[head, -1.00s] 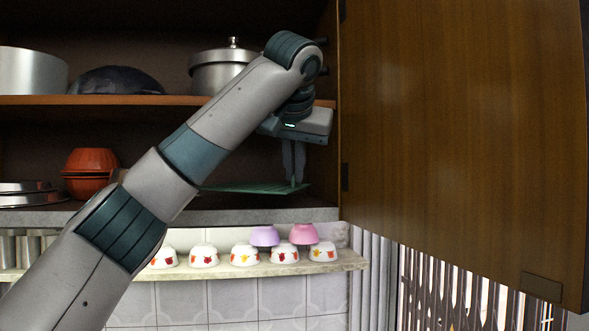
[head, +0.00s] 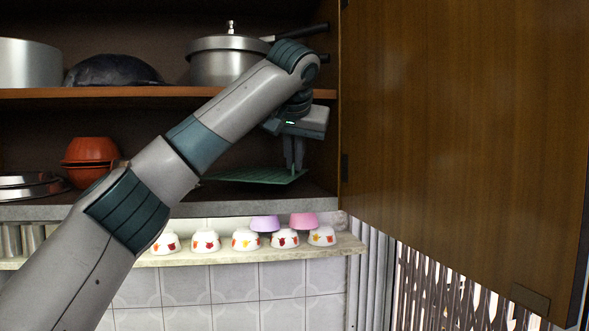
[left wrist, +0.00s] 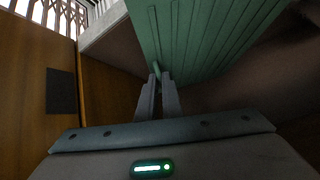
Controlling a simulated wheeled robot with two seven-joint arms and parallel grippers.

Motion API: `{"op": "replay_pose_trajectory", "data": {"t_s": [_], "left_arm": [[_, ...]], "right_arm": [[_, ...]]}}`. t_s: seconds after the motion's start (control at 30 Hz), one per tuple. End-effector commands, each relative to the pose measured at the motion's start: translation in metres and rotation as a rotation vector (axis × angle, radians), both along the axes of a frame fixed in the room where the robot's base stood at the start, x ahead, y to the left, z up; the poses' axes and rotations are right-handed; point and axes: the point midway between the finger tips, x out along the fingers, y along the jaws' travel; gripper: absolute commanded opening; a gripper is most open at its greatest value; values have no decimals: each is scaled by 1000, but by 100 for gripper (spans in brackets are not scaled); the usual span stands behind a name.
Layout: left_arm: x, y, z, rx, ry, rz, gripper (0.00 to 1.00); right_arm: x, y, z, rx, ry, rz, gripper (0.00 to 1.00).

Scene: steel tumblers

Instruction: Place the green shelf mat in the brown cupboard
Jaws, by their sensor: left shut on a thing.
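The green shelf mat (head: 258,175) is inside the brown cupboard (head: 150,120), in its lower compartment, toward the right side. It looks slightly tilted and close above the compartment floor; I cannot tell whether it touches. My left gripper (head: 295,168) is shut on the mat's right edge. In the left wrist view the ribbed mat (left wrist: 200,40) stretches away from the closed fingertips (left wrist: 160,76). My left forearm hides part of the compartment and maybe the mat's left end. My right gripper is not in view.
Orange bowls (head: 92,150) and steel plates (head: 28,187) stand at the compartment's left. Pots (head: 222,68) are on the shelf above. The open cupboard door (head: 460,130) bounds the right. Several small bowls (head: 245,240) line a ledge below.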

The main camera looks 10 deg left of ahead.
Motion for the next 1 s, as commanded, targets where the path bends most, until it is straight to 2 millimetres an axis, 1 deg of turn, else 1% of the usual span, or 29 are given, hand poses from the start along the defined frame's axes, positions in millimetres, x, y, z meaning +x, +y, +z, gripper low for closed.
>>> {"op": "replay_pose_trajectory", "data": {"t_s": [0.03,0.2,0.33,0.77,0.8,0.83,0.87,1.0], "left_arm": [[0,1,-4,4,1,-2,0],[0,1,-19,3,0,-1,0],[-1,0,-29,1,0,-1,0],[-1,0,-35,0,0,-1,0],[-1,0,-34,0,0,-1,13],[-1,0,-34,0,0,-1,20],[-1,0,-34,0,0,-1,25],[-1,0,-34,1,0,-1,25]], "right_arm": [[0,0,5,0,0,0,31],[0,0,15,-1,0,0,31],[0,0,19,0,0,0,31],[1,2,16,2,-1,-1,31],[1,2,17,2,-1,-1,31],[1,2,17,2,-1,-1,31],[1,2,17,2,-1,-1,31],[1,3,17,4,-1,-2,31]]}}
